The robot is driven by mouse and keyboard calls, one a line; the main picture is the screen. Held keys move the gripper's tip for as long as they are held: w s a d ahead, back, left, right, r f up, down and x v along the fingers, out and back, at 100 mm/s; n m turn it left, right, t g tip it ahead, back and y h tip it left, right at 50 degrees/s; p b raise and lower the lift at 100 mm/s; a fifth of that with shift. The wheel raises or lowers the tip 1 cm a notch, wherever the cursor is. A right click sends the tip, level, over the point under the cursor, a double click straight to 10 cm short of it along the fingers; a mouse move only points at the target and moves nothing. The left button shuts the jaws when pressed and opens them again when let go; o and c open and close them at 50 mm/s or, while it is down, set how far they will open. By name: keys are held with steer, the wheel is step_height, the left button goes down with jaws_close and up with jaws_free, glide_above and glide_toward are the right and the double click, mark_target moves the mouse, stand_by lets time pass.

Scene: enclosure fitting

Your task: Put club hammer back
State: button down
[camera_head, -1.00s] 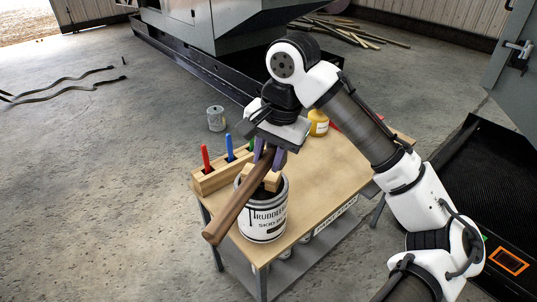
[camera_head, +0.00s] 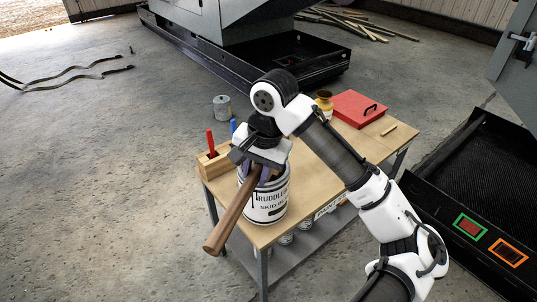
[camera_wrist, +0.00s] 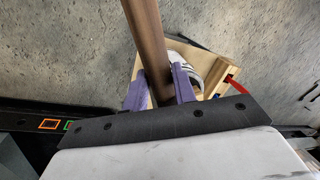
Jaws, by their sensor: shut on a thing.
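The club hammer shows as a long brown wooden handle (camera_head: 234,212), slanting down to the left past the table's near corner; its head is hidden in both current views. My gripper (camera_head: 256,172) is shut on the handle with its purple fingers, above and in front of a white paint tin (camera_head: 267,205) on the table. In the wrist view the handle (camera_wrist: 146,38) runs up from between my gripper's fingers (camera_wrist: 160,88). The tin is partly behind it there, and I cannot tell whether they touch.
A grey can (camera_head: 222,107) stands on the floor. A black tray (camera_head: 477,165) with green and orange squares lies right.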

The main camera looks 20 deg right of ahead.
steer(key=w+a+f+n, duration=0.1)
steer(key=w+a+f, duration=0.2)
steer(key=f, duration=0.6)
steer(key=w+a+f+n, duration=0.2)
steer(key=a+f, duration=0.4)
steer(key=f, duration=0.3)
steer(key=w+a+f+n, duration=0.1)
steer(key=w+a+f, duration=0.3)
steer(key=f, duration=0.5)
steer(key=shift+w+a+n+g+y, duration=0.3)
steer(key=shift+w+a+g, duration=0.1)
steer(key=shift+w, duration=0.2)
